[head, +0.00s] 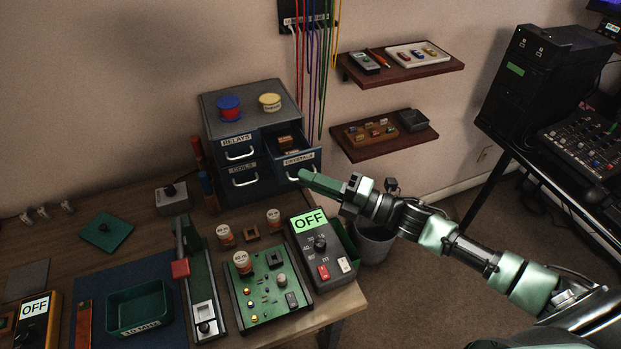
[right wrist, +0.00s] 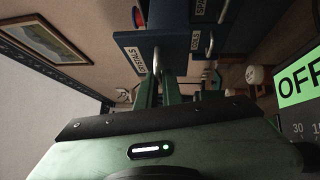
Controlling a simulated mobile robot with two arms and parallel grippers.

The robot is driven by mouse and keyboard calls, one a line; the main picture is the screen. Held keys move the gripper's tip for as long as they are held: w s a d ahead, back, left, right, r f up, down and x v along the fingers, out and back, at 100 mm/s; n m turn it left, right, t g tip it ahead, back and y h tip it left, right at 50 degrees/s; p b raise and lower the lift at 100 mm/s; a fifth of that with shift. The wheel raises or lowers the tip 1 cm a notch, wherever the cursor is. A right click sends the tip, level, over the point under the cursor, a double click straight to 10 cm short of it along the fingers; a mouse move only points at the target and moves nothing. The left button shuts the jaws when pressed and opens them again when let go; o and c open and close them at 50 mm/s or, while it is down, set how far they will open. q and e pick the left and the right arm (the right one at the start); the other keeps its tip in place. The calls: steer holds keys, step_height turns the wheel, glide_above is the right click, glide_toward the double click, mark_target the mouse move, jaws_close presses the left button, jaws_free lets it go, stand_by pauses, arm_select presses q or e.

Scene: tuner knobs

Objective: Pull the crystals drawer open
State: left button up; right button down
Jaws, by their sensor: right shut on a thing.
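The crystals drawer (head: 299,159) is the upper right drawer of the dark blue cabinet (head: 222,117). It stands partly out, and small brown items show inside. Its front, with the CRYSTALS label, also shows in the right wrist view (right wrist: 132,61). My right gripper (head: 304,175) reaches in from the right to the drawer's front. In the right wrist view the green fingers (right wrist: 160,88) are shut on the drawer's pale handle (right wrist: 156,62). In the head view the fingers partly hide the handle. My left gripper is not in view.
The relays drawer (head: 238,140) and coils drawer (head: 244,168) are closed. A grey box marked OFF (head: 320,245) and a green circuit board (head: 268,285) stand on the bench before the cabinet. Shelves (head: 385,135) hang to the right. A bin (head: 374,247) stands below my right arm.

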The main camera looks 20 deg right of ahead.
steer(key=c, duration=1.6)
jaws_free()
arm_select(q)
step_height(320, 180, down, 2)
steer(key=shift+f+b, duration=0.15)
steer(key=shift+b, duration=1.05)
arm_select(e)
steer(key=shift+o, duration=0.2)
steer(key=v, duration=0.8)
